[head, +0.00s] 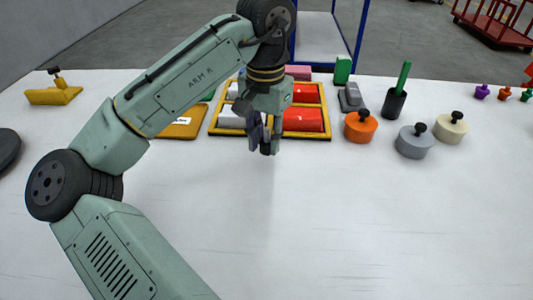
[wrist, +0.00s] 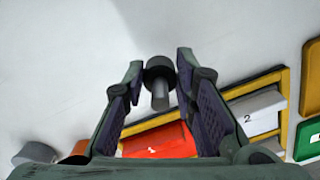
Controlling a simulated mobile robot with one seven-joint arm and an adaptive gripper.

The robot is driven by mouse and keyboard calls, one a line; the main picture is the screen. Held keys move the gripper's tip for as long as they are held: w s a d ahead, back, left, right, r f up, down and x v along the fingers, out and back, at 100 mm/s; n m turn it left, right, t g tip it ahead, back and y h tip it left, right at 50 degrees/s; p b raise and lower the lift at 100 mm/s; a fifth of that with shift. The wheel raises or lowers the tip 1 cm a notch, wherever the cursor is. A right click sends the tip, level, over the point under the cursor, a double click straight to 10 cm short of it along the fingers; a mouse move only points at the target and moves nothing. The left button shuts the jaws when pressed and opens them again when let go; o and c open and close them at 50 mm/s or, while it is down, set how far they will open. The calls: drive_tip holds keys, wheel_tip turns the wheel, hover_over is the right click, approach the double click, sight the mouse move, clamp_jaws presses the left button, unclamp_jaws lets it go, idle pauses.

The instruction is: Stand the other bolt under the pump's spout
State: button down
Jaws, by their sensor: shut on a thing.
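My gripper (head: 265,142) hangs above the white table in front of the yellow tray. It is shut on a bolt, whose dark round head (wrist: 159,69) and grey shank (wrist: 160,97) show between the fingers (wrist: 160,66) in the wrist view. In the head view the bolt is a small dark shape (head: 266,149) between the fingers, its head low and clear of the table. I cannot surely pick out the pump or its spout. A yellow block with a black knob (head: 54,92) stands far left, and a grey device (head: 351,97) stands right of the tray.
The yellow-framed tray (head: 213,121) holds red and white blocks. Orange (head: 361,128), grey (head: 414,144) and cream (head: 450,129) knobbed cylinders stand to the right. A black cup (head: 394,104) holds a green stick. The front of the table (head: 370,225) is clear.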

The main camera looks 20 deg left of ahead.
sight(266, 153)
drive_tip(key=shift+d+f+b, duration=0.1)
drive_tip(key=shift+f+b, duration=1.65)
drive_tip(key=shift+b, duration=0.15)
drive_tip(key=shift+f, duration=0.2)
drive_tip(key=c, duration=1.3)
unclamp_jaws()
